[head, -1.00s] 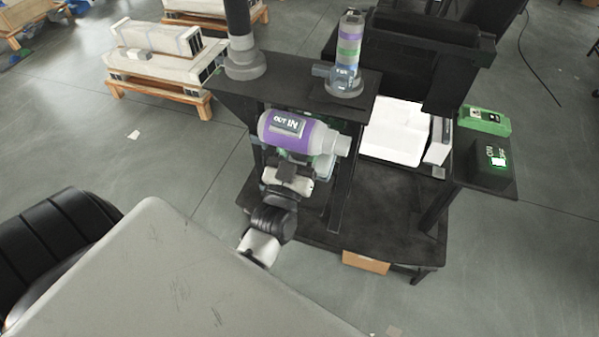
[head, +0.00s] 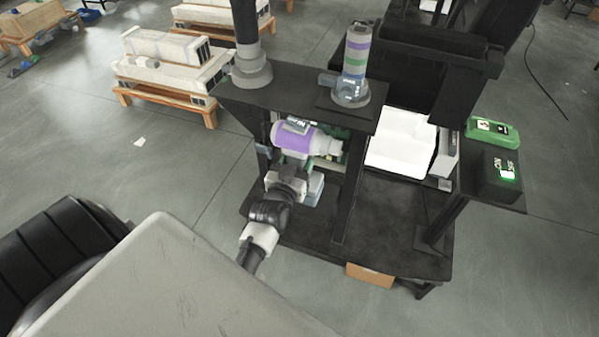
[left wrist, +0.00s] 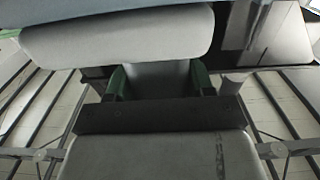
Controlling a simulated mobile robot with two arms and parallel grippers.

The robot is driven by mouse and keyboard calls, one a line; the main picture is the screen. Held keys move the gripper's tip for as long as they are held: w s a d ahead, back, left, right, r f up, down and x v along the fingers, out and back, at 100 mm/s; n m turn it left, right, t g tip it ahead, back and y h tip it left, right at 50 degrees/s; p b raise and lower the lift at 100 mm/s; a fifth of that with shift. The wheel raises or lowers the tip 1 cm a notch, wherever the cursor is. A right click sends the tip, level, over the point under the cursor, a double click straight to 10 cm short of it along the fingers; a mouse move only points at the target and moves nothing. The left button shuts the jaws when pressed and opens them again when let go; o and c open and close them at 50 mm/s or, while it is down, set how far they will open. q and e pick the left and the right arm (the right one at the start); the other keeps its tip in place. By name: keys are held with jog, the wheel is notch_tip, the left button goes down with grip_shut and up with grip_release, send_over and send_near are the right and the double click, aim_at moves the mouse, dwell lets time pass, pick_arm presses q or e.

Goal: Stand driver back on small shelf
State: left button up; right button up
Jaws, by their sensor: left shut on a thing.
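The driver (head: 300,138) has a purple and grey barrel lying level, its narrow nose to the right, with a green part and a blue-grey base below. My left gripper (head: 289,172) is shut on it under the barrel. The driver is beneath the front edge of a small black upper shelf (head: 255,97), over the lower deck; I cannot tell whether it touches any surface. In the left wrist view, a grey part with green sides (left wrist: 202,80) sits at the jaws, below a broad pale block. My right gripper is out of view.
A side ledge holds a green box (head: 492,131) and a black box (head: 495,175). The lower deck's front (head: 390,225) is clear.

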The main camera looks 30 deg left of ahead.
pick_arm(q)
jog(key=shift+w+a+f, duration=0.15)
jog(key=shift+w+f, duration=0.15)
jog(key=shift+w, duration=0.2)
jog(key=shift+w+a+f, duration=0.1)
jog(key=shift+w+f, duration=0.15)
jog(key=shift+w, duration=0.2)
jog(key=shift+f+b, duration=0.4)
jog(key=shift+f, duration=1.45)
jog(key=o, duration=1.3)
jog(key=shift+s+f, duration=0.15)
